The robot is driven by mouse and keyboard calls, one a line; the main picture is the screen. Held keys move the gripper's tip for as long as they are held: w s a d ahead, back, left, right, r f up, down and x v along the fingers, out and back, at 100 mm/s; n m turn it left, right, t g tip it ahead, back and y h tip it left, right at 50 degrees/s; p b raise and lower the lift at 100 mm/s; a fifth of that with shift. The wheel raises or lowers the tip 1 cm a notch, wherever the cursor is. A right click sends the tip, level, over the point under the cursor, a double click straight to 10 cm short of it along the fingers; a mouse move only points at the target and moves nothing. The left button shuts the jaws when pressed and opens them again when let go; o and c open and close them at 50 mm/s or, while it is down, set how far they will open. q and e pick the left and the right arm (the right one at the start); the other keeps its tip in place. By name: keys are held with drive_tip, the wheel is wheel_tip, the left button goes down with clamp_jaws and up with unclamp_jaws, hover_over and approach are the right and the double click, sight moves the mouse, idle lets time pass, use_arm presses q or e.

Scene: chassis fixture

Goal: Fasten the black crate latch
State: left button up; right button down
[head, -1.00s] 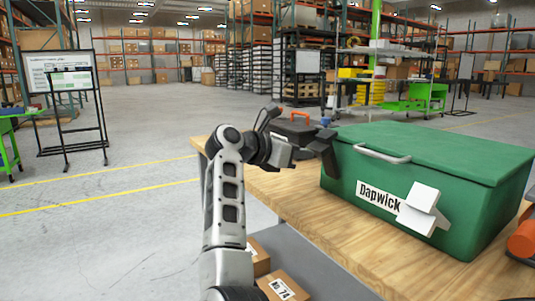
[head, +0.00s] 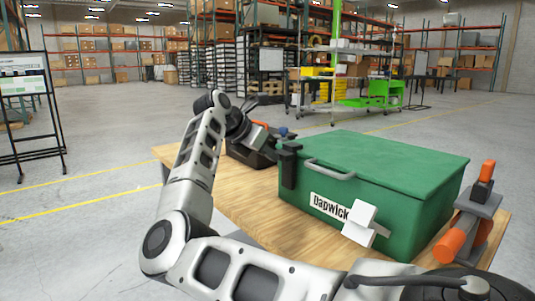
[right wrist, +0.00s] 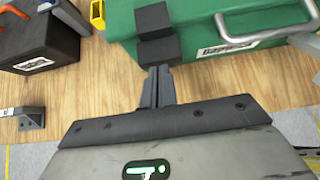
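The green crate (head: 400,165) stands on the wooden bench with its lid down. Its black latch (head: 289,170) is at the left end of the front in the head view, hanging roughly vertical over the lid seam. In the right wrist view the latch (right wrist: 156,22) shows as two dark blocks, one above the other. My right gripper (right wrist: 158,72) has its fingers together, with the tips at the lower block; contact is unclear. In the head view the right gripper (head: 276,146) is partly hidden beside the latch. I cannot tell if the latch is fully seated. My left gripper is not in view.
A white latch (head: 360,222) sticks out from the crate front beside the name label (head: 329,207). A grey handle (head: 328,170) is on the crate. A black toolbox (right wrist: 40,42) stands close to the left. An orange and grey fixture (head: 470,225) stands at right.

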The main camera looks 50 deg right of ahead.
drive_tip(key=shift+s+d+r, duration=0.15)
drive_tip(key=shift+d+r, duration=0.05)
drive_tip(key=shift+r, duration=0.05)
drive_tip(key=a+f+v, duration=0.1)
drive_tip(key=v, duration=1.2)
drive_tip(key=shift+w+a+f+b, duration=0.25)
drive_tip(key=shift+a+f+b, duration=0.05)
drive_tip(key=shift+f+b, duration=0.1)
